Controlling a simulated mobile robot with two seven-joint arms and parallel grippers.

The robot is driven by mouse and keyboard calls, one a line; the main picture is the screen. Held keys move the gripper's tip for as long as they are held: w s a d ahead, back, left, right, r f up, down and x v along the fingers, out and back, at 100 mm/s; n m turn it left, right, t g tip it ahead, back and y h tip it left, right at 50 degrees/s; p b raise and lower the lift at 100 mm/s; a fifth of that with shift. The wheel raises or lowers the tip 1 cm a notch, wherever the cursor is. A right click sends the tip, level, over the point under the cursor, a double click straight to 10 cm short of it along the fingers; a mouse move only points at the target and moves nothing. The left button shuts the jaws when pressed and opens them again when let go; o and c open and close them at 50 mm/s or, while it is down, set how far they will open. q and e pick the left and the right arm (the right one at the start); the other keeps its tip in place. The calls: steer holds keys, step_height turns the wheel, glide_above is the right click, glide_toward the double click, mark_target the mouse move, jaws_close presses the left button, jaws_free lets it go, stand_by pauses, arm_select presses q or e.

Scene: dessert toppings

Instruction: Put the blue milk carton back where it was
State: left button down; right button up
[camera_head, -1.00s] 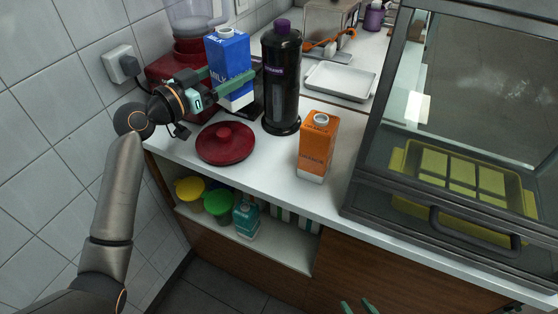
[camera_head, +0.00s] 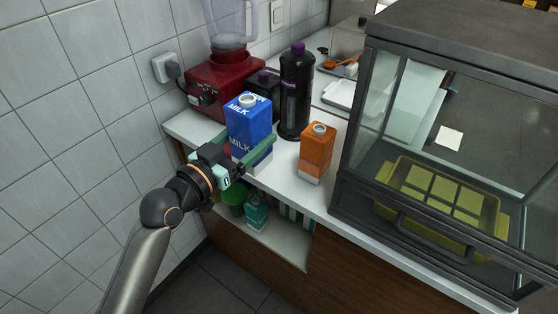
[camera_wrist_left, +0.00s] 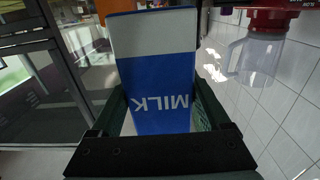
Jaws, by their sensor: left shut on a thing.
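The blue milk carton (camera_head: 247,118), with a white lower band and a pale cap, is upright in the head view at the counter's front left. My left gripper (camera_head: 245,150) is shut on it, one finger on each side. The left wrist view shows the carton (camera_wrist_left: 155,85) upside down in the picture, between my fingers (camera_wrist_left: 160,118). The carton hides most of the red lid behind it. I cannot tell whether its base touches the counter. My right gripper is not in view.
An orange carton (camera_head: 316,155) stands to the right on the white counter (camera_head: 290,183). A black bottle (camera_head: 296,95) and red blender (camera_head: 222,80) stand behind. A glass case (camera_head: 440,150) bounds the right. A shelf below holds a teal bottle (camera_head: 257,212).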

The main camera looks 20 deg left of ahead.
arm_select(q)
steer(key=w+f+b, duration=0.1)
steer(key=w+f, duration=0.3)
steer(key=w+f+b, duration=0.2)
steer(key=w+f, duration=0.2)
steer(key=w, duration=0.1)
steer(key=w+f+b, duration=0.1)
steer(key=w+f, duration=0.3)
steer(key=shift+w+d+f+b, duration=0.2)
steer(key=shift+w+f+b, duration=0.1)
steer(key=shift+w, duration=0.1)
steer(key=shift+f, duration=0.3)
jaws_free()
steer(key=shift+s, duration=0.1)
